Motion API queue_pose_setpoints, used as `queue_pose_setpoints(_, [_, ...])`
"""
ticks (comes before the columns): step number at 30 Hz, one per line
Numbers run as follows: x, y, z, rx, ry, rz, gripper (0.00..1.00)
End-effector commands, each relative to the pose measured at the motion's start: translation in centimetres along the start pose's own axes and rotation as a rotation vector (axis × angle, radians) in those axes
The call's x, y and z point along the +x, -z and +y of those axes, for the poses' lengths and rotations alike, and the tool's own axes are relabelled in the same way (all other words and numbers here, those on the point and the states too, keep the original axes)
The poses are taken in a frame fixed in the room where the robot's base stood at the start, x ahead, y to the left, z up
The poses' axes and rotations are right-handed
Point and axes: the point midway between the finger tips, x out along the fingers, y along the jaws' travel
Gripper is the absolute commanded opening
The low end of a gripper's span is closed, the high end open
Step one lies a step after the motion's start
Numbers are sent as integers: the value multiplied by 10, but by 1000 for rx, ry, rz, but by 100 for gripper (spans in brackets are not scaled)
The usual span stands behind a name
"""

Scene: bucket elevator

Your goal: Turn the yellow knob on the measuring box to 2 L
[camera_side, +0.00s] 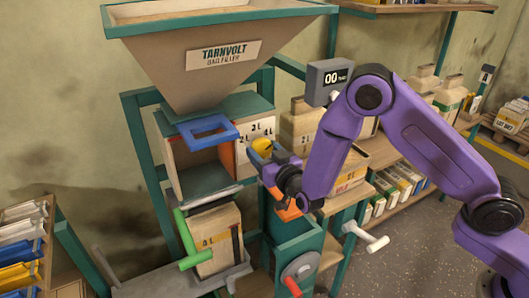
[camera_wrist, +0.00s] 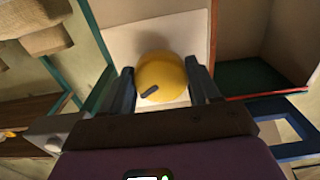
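The yellow knob (camera_side: 262,145) sits on the pale dial plate (camera_side: 241,150) of the measuring box, below the hopper. My gripper (camera_side: 258,158) is at the knob. In the wrist view its fingers (camera_wrist: 160,76) stand apart, one on each side of the knob. Whether they touch it cannot be told.
A blue frame (camera_side: 207,131) juts out left of the dial. A bag (camera_side: 215,240) stands below, beside a green handle (camera_side: 186,238). A teal bin with a crank (camera_side: 300,268) is below my gripper. A display (camera_side: 327,82) and shelves of bags are to the right.

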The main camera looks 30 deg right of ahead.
Motion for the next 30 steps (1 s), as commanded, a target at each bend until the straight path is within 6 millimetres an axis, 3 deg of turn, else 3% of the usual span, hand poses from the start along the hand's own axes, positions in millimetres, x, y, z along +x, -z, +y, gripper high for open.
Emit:
queue_pose_setpoints(14, [0,0,0,-88,0,1,31])
queue_pose_setpoints(30, [-1,1,1,-555,1,2,31])
